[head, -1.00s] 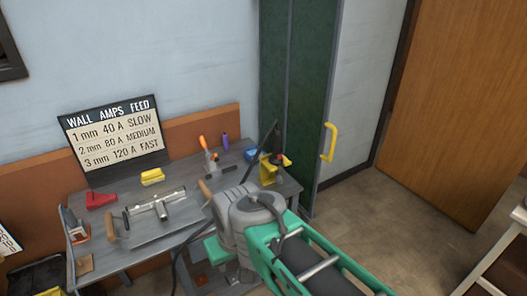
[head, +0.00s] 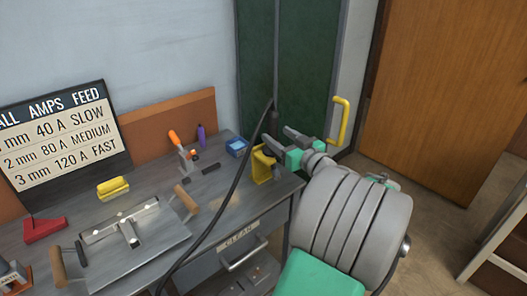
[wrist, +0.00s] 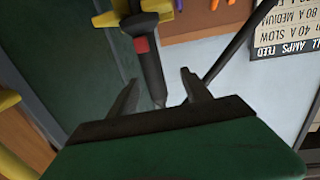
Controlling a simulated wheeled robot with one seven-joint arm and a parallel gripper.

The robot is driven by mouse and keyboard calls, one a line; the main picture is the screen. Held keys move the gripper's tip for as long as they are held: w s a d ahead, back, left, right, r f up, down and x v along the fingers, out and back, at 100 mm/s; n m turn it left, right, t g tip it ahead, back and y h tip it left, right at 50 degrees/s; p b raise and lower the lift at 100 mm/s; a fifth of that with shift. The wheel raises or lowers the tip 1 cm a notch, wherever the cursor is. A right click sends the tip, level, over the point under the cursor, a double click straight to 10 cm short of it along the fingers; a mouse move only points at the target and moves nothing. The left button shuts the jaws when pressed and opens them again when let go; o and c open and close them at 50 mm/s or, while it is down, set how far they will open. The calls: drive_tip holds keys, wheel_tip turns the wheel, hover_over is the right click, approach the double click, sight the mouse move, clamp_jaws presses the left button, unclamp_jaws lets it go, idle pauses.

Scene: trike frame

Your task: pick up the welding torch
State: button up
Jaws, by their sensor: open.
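The welding torch (head: 273,122) is dark, with a black cable rising from its top. It stands upright at a yellow holder (head: 261,168) on the bench's right end. In the wrist view, which is upside down, the torch (wrist: 146,58) shows a red trigger, and its tapered cable end lies between my fingers. My gripper (head: 280,140) is open beside the torch's upper part. In the wrist view my gripper's fingers (wrist: 156,85) stand apart on either side of the tapered end, with gaps visible. The torch's lower part is partly hidden by the holder.
The cable (head: 230,190) loops down across the bench front.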

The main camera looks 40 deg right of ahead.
drive_tip(key=shift+w+d+f+h, duration=0.1)
drive_tip(key=shift+w+d+h, duration=0.35)
drive_tip(key=shift+d, duration=0.1)
drive_tip(key=shift+w+d+r, duration=0.15)
drive_tip(key=shift+w+r, duration=0.05)
drive_tip(key=shift+w, duration=0.05)
drive_tip(key=w, duration=0.4)
drive_tip(key=w+p, duration=0.1)
drive_tip(key=w, duration=0.1)
drive_tip(key=shift+w+d+f, duration=0.25)
drive_tip(key=shift+w+d, duration=0.1)
drive_tip(key=shift+w, duration=0.05)
drive_tip(key=shift+s, duration=0.1)
clamp_jaws()
drive_tip(key=shift+r, duration=0.1)
